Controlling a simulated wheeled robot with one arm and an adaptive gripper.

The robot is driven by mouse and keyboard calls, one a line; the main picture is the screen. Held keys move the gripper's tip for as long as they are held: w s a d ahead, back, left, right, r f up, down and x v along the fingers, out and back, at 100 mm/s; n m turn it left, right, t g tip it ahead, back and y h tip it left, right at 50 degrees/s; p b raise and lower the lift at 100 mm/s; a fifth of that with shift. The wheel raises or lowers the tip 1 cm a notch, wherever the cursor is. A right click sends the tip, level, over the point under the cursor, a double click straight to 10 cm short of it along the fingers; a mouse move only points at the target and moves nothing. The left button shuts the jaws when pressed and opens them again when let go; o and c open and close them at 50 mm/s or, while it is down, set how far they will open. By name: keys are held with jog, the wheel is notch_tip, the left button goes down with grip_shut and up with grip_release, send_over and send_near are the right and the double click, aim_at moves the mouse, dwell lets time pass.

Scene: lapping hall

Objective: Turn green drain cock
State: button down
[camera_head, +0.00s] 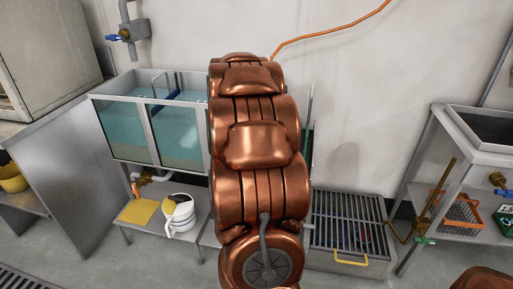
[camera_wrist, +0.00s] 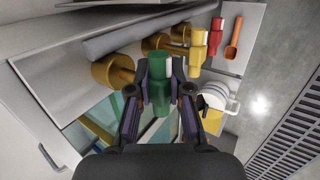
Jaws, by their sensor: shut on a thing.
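The green drain cock handle (camera_wrist: 159,88) is in the middle of the wrist view. My gripper (camera_wrist: 160,76) is shut on it, with one dark finger against each side. Brass valve bodies (camera_wrist: 113,71) line a grey pipe (camera_wrist: 145,32) just beyond. A yellow handle (camera_wrist: 197,50) and a red handle (camera_wrist: 216,35) stand further along the row, apart from my fingers. In the head view my copper-coloured arm covers the centre, and my gripper and the held handle are hidden behind it.
A glass-fronted water tank (camera_head: 177,135) stands left of my arm. Below it a low shelf holds a white bucket (camera_head: 181,222) and yellow cloth (camera_head: 138,211). A floor grate box (camera_head: 348,232) and a bench with an orange basket (camera_head: 460,212) are right.

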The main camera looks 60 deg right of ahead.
jog(key=shift+s+f, duration=0.1)
jog(key=shift+f, duration=0.05)
jog(key=c, duration=1.1)
grip_release()
jog(key=shift+a+r, duration=0.2)
jog(key=shift+r, duration=0.3)
jog(key=v, duration=1.1)
jog(key=shift+a, duration=0.1)
